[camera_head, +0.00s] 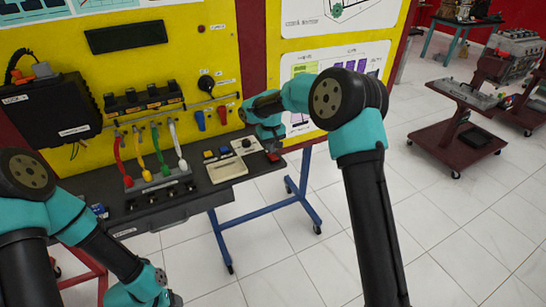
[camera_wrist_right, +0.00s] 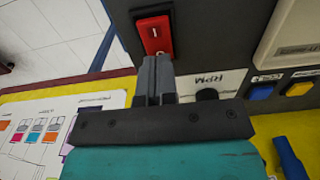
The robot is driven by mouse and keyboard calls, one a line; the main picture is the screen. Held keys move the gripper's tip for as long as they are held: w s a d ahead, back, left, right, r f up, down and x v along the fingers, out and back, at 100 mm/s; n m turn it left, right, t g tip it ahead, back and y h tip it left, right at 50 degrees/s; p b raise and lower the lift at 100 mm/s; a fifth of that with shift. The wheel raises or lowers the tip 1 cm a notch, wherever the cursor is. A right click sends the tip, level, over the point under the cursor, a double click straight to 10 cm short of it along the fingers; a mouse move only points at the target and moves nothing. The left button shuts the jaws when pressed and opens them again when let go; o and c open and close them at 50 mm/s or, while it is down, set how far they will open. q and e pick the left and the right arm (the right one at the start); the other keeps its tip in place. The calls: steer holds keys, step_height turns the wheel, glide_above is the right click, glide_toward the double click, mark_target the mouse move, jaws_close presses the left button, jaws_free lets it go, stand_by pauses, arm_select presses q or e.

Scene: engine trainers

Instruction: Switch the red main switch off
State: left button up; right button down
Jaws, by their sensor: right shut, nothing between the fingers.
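The red main switch (camera_wrist_right: 155,33) is a red rocker in a black frame on the dark grey panel. A white mark shows on its upper face in the right wrist view. In the head view the switch (camera_head: 273,157) is a small red spot at the panel's right end, partly covered by my right gripper (camera_head: 271,150). In the right wrist view my right gripper (camera_wrist_right: 156,60) is shut and empty, its fingertips at the lower edge of the switch. I cannot tell whether they touch it. My left arm is at the bottom left; its fingers are out of view.
An RPM knob (camera_wrist_right: 207,94) and blue (camera_wrist_right: 262,93) and yellow (camera_wrist_right: 299,89) buttons lie beside the switch. Coloured cables (camera_head: 161,152) and a black box (camera_head: 53,109) are farther left. The floor right of the blue stand (camera_head: 295,203) is clear.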

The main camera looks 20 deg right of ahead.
steer(key=shift+r, duration=2.8)
steer(key=shift+f, duration=0.1)
steer(key=s+a+f+t+y, duration=0.1)
steer(key=s+a+f+y, duration=0.1)
steer(key=s+f, duration=0.1)
steer(key=s+a+f+t+y, duration=0.1)
steer(key=s+f, duration=0.1)
steer(key=shift+s+a+f+m+t+y, duration=0.1)
steer(key=shift+s+a+m+t+y, duration=0.05)
steer(key=shift+a+m+t+y, duration=0.2)
steer(key=s+d+f+m+g, duration=0.1)
steer(key=s+d+f, duration=0.1)
steer(key=s+f, duration=1.1)
steer(key=s+d+f+m+g, duration=0.1)
steer(key=s+d+f+m, duration=0.1)
steer(key=s+f, duration=1)
steer(key=s+d, duration=0.1)
steer(key=s, duration=0.5)
steer(key=shift+s+d+f, duration=0.15)
steer(key=shift+d+f, duration=0.05)
steer(key=shift+f, duration=0.2)
